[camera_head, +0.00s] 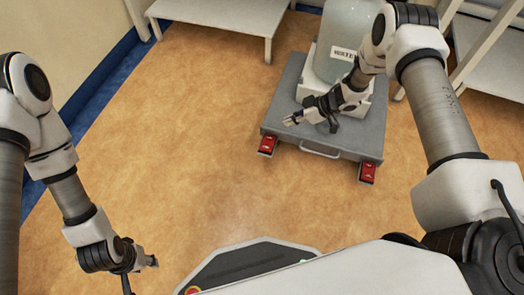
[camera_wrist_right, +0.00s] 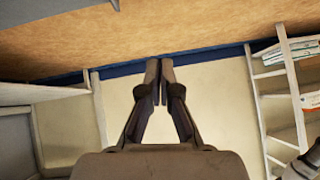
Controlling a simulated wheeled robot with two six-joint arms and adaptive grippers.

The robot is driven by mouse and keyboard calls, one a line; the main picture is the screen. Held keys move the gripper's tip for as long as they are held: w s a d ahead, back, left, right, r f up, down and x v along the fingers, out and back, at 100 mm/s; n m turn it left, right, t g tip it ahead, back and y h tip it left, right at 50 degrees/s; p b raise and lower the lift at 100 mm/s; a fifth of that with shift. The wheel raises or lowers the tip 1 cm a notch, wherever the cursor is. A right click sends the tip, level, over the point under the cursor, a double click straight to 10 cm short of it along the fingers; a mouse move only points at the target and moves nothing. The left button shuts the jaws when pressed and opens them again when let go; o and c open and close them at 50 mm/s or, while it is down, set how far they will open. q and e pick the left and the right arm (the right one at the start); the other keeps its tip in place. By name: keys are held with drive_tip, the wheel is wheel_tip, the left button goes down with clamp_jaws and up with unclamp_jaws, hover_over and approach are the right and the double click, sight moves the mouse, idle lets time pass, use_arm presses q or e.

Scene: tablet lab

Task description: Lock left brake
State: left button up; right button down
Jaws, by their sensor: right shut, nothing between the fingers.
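A grey wheeled cart (camera_head: 283,116) stands on the floor at the upper right of the head view. The left brake, a red pedal (camera_head: 268,144), sticks out at its front left corner. A second red brake pedal (camera_head: 367,172) is at the front right corner. My right gripper (camera_head: 290,121) is over the cart's left part, behind the left brake in the picture and apart from it. It is shut and empty, fingers together in the wrist view (camera_wrist_right: 159,80). My left gripper (camera_head: 152,262) hangs at the lower left, far from the cart; its finger gap is unclear.
A large clear vessel (camera_head: 344,38) with a label stands on a white base on the cart. A handle (camera_head: 320,151) is on the cart's front edge. White tables stand at the back left (camera_head: 222,17) and right (camera_head: 490,65). Open floor (camera_head: 190,150) lies left of the cart.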

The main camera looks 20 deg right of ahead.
use_arm(q)
wheel_tip(320, 180, down, 4)
drive_tip(key=shift+b, duration=0.95)
use_arm(e)
drive_tip(key=f, duration=0.4)
drive_tip(key=shift+s+d+f, duration=0.2)
drive_tip(key=shift+s+d, duration=0.1)
drive_tip(key=shift+d, duration=0.05)
drive_tip(key=b, duration=0.6)
hover_over(263, 147)
drive_tip(key=d, duration=0.3)
drive_tip(key=f, duration=0.8)
drive_tip(key=shift+s+a+f, duration=0.1)
drive_tip(key=shift+s+a, duration=0.05)
drive_tip(key=shift+s, duration=0.1)
drive_tip(key=shift+s+f+b, duration=0.2)
drive_tip(key=shift+f+b, duration=0.5)
drive_tip(key=shift+f, duration=0.45)
use_arm(q)
wheel_tip(263, 147, down, 8)
drive_tip(key=shift+r, duration=0.25)
use_arm(e)
drive_tip(key=shift+f, duration=0.2)
